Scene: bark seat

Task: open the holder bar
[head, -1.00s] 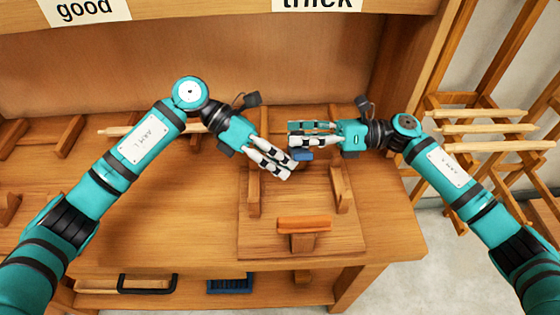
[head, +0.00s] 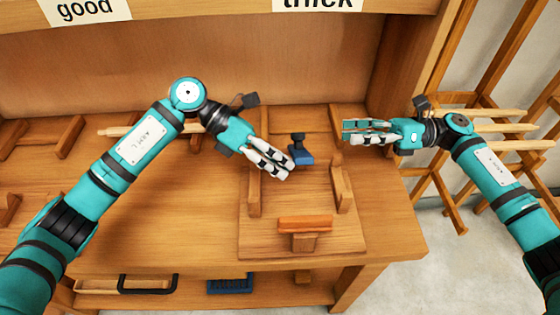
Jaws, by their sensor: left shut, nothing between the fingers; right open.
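A wooden holder board (head: 268,232) lies on the bench, with an upright wooden piece at its left (head: 255,190) and right (head: 342,188). An orange-topped wooden block (head: 304,224) stands at its front. A small blue piece with a dark knob (head: 300,155) sits toward its back. I cannot tell which part is the holder bar. My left gripper (head: 284,168) is shut and empty, its tips just left of the blue piece, partly over the left upright. My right gripper (head: 346,133) is open and empty, to the right of the blue piece and apart from it.
The wooden bench (head: 400,235) ends at the right, with a wooden rack (head: 490,130) beyond it. A light wooden rod (head: 125,131) lies behind my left arm. A black handle (head: 147,284) and a blue item (head: 230,284) are below the front edge. Signs hang above.

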